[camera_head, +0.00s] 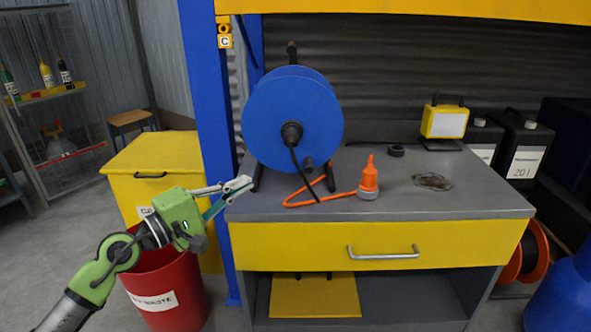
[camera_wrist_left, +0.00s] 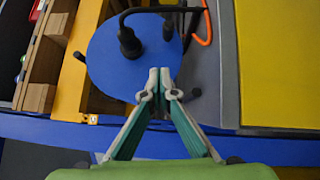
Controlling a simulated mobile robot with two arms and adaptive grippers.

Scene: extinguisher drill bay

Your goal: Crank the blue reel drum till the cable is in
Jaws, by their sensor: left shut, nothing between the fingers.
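The blue reel drum (camera_head: 270,105) stands upright on the grey top of a workbench, in a black stand. Its face has a black hub (camera_head: 291,133) with a thin black bent rod running down from it, and a short black knob (camera_head: 308,163) low on the face. An orange cable (camera_head: 325,198) runs from the drum's foot to an orange plug (camera_head: 368,182) on the bench. My left gripper (camera_head: 248,186) is shut and empty, left of and below the drum at the bench's left edge. In the left wrist view its fingertips (camera_wrist_left: 160,78) meet in front of the blue drum (camera_wrist_left: 105,65).
A blue post (camera_head: 208,130) rises left of the bench. A red bin (camera_head: 170,292) and yellow box (camera_head: 165,165) stand under and behind my left arm.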

